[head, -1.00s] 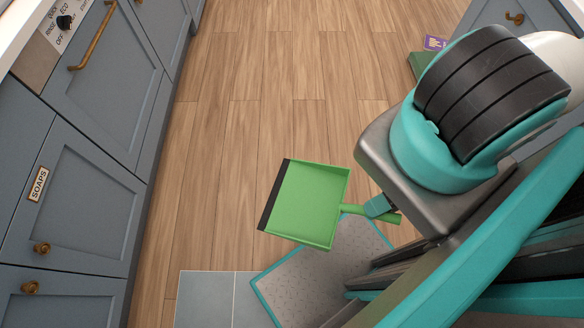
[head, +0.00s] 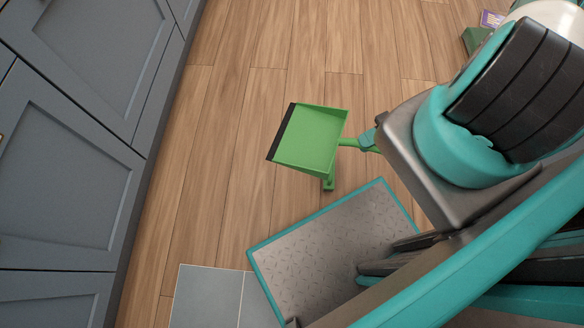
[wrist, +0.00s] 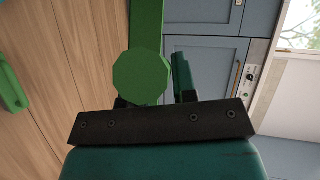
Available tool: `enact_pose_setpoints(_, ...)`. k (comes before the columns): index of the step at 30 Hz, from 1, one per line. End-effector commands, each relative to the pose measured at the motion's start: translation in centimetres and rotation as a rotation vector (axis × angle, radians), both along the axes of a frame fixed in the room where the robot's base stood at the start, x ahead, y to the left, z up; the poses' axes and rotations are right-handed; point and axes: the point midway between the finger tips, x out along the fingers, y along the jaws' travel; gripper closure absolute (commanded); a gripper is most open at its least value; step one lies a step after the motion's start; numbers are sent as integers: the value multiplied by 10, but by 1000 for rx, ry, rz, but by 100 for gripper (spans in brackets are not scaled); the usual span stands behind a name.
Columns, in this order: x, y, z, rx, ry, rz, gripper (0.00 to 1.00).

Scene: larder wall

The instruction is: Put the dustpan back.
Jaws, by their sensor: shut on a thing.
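The green dustpan (head: 312,137) with a dark front lip is held above the wooden floor, its open side up and its lip towards the left. My gripper (head: 368,140) is shut on its green handle at the right of the pan. In the wrist view the green handle (wrist: 146,30) runs up from an eight-sided end (wrist: 140,77) by the dark fingers of my gripper (wrist: 152,98). A small green part (head: 328,183) shows below the pan's near edge; I cannot tell whether it belongs to the dustpan. No place for the dustpan is clear in these views.
Blue-grey cabinets (head: 70,170) line the left side. A green item (head: 475,38) with a purple label (head: 492,18) stands at the top right, partly behind my arm. Another green thing (wrist: 10,90) shows at the wrist view's left edge. The wooden floor (head: 230,130) between is clear.

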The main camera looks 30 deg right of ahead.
Motion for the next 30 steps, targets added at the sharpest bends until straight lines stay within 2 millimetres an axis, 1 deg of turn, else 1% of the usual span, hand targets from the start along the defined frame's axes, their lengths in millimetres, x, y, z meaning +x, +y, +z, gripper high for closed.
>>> enact_pose_setpoints(1,16,2,-37,-2,-4,18,100)
enact_pose_setpoints(3,39,5,-60,-2,-5,31,100)
enact_pose_setpoints(5,58,11,-77,-2,-5,43,100)
enact_pose_setpoints(6,71,15,-89,-2,-5,52,100)
enact_pose_setpoints(8,89,24,-105,-2,-5,67,100)
enact_pose_setpoints(9,101,31,-115,-1,-6,78,100)
enact_pose_setpoints(11,119,42,-129,-2,-6,96,100)
enact_pose_setpoints(12,129,52,-138,-1,-7,111,100)
enact_pose_setpoints(15,153,77,-157,-1,-6,148,100)
enact_pose_setpoints(19,174,109,-172,0,-6,199,100)
enact_pose_setpoints(21,181,123,-177,0,-6,223,100)
enact_pose_setpoints(24,187,139,-179,1,-5,249,100)
enact_pose_setpoints(27,189,147,-179,0,-3,262,100)
enact_pose_setpoints(30,190,149,-178,1,-3,266,100)
